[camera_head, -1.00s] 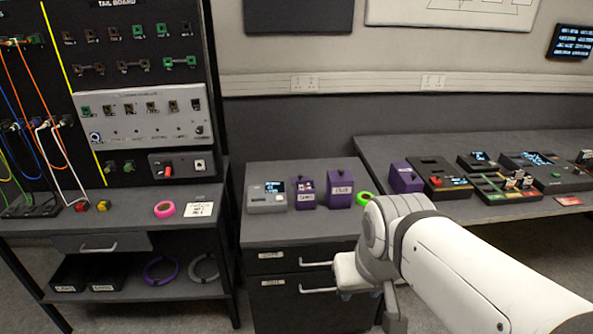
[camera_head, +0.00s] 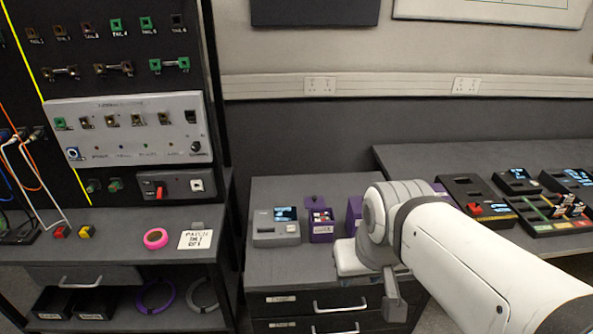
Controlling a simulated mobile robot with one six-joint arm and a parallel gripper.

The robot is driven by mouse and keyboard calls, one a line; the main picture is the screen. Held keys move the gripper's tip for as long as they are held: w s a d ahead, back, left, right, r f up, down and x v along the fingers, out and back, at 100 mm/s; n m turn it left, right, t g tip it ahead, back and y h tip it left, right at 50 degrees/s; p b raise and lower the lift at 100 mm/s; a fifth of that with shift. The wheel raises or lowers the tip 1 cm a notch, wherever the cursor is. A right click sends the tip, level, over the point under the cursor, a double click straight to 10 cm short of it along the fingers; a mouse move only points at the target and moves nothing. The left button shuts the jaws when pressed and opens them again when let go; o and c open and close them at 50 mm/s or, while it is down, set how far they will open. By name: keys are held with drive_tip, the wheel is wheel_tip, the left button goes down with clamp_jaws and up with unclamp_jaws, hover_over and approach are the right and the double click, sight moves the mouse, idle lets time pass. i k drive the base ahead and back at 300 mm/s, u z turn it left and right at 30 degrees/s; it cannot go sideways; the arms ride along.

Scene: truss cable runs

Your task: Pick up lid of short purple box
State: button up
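A short purple box (camera_head: 321,229) stands on the grey cabinet top in the middle, with small red and light items showing in its open top. A purple piece with a knob (camera_head: 315,201), which looks like a lid, shows at its back edge; I cannot tell whether it is attached. A taller purple box (camera_head: 353,214) stands just right of it, mostly hidden by my arm. My gripper (camera_head: 392,298) seems to be the grey part at the arm's end, near the cabinet's front edge and right of the short box. Its fingers are not clear, and I see nothing held.
A grey device with a screen (camera_head: 276,227) stands left of the short box. Another purple box (camera_head: 440,190) shows partly behind my arm on the right bench. A pink tape roll (camera_head: 156,238) lies on the left bench. The cabinet top's front left is clear.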

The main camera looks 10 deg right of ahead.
sight(314, 201)
drive_tip(key=i, duration=0.85)
drive_tip(key=z, duration=0.05)
